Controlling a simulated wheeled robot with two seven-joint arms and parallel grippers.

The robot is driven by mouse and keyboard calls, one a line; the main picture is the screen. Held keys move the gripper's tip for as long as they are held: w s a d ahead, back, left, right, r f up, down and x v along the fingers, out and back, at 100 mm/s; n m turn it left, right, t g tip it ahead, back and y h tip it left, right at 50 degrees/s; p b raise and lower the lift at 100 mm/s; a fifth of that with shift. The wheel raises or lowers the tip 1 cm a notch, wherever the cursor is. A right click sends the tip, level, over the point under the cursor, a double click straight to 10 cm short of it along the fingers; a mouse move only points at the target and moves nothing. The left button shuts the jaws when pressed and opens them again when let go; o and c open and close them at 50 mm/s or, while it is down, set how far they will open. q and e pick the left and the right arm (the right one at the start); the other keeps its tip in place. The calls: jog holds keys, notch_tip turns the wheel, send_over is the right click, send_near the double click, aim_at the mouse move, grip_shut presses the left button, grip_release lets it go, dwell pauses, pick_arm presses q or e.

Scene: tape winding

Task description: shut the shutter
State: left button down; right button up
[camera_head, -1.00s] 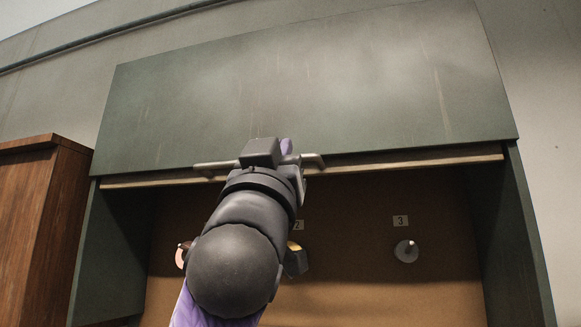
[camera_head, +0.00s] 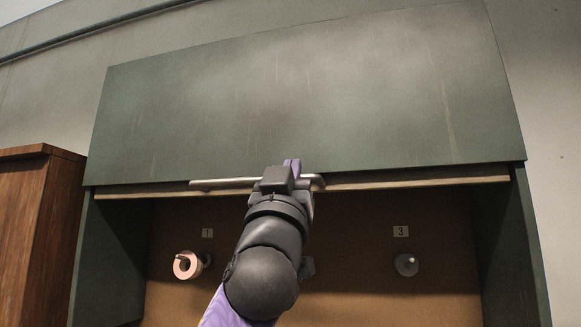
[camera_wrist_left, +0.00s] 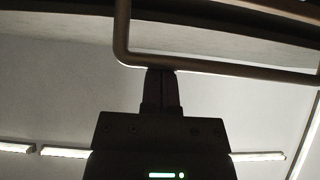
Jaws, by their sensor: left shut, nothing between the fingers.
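The shutter (camera_head: 300,95) is a dark green panel across the upper part of a cabinet front. Its pale lower edge (camera_head: 420,184) hangs above an open space with a brown back wall. A metal bar handle (camera_head: 222,183) is fixed near that edge. My left gripper (camera_head: 291,167) is at the handle, and its wrist hides part of the bar. In the left wrist view the shut fingertips (camera_wrist_left: 161,73) reach up to the lower side of the handle bar (camera_wrist_left: 225,70), with nothing between them. I cannot tell whether they touch it. My right gripper is out of view.
Below the shutter, a pink tape roll (camera_head: 182,266) hangs on a peg under label 1, and an empty-looking peg (camera_head: 406,264) sits under label 3. My arm hides the middle. A wooden cabinet (camera_head: 30,235) stands at the left.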

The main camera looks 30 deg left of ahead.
pick_arm(q)
jog(key=shift+f+h, duration=0.1)
jog(key=shift+h, duration=0.2)
notch_tip(320, 180, down, 28)
jog(key=b, duration=2.3)
jog(key=shift+s+r, duration=0.1)
jog(key=shift+r, duration=0.1)
